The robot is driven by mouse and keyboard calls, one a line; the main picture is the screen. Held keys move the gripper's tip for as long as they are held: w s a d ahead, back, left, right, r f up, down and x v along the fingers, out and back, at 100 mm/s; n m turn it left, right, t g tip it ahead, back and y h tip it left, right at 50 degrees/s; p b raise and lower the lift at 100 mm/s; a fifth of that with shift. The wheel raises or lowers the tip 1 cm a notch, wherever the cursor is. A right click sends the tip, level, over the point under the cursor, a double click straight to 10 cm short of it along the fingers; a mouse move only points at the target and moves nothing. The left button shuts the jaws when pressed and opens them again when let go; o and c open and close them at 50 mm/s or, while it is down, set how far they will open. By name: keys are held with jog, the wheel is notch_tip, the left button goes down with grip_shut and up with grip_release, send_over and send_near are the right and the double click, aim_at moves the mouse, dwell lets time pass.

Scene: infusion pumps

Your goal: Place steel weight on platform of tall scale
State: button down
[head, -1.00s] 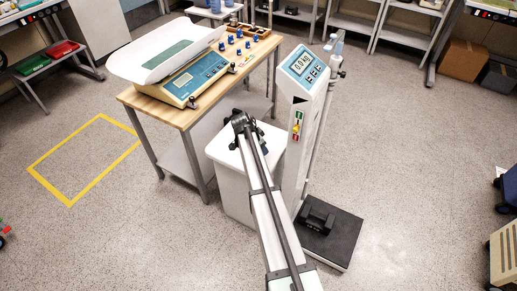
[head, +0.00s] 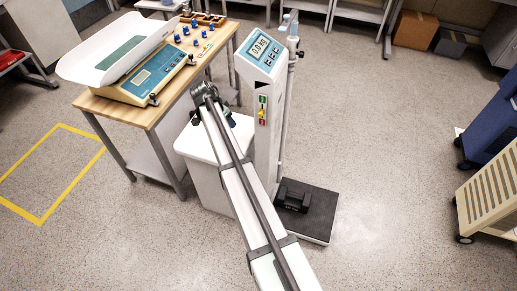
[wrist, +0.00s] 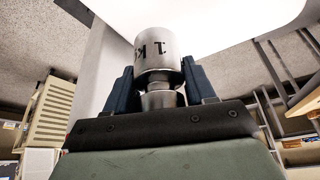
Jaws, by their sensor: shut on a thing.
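My gripper (wrist: 160,85) is shut on the steel weight (wrist: 155,50), a shiny cylinder with a narrower neck and dark marking. Its dark blue fingers stand on either side of the neck in the wrist view. In the head view the weight is too hidden to make out, and my gripper (head: 228,116) is partly hidden behind my arm, over the white cabinet. The tall scale (head: 265,130) stands just right of it, with its display (head: 263,50) reading 0.0 kg. Its black platform (head: 318,222) is low at the floor, right of my arm. A black block-like object (head: 292,197) sits on it.
The white cabinet (head: 200,160) stands left of the tall scale. A wooden table (head: 150,113) behind it carries a baby scale (head: 140,90) and several small blue weights. A cream cart (head: 490,205) and a blue one (head: 490,125) stand right. Floor between platform and carts is clear.

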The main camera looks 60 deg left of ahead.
jog(key=shift+d+r, duration=0.15)
jog(key=shift+r, duration=0.1)
jog(key=shift+w+d+f, duration=0.1)
jog(key=shift+d, duration=0.25)
jog(key=w+d+f+n+y, duration=0.1)
jog(key=w+d+f+n, duration=0.1)
jog(key=d, duration=0.6)
jog(key=m, duration=0.1)
send_over(323, 218)
jog(key=s, duration=0.2)
notch_tip(323, 218, down, 53)
jog(key=shift+h, duration=0.3)
jog(key=shift+d+f, duration=0.2)
jog(key=shift+f, duration=2)
jog(key=shift+d+f, duration=0.2)
jog(key=shift+f, duration=2)
jog(key=shift+f, duration=0.15)
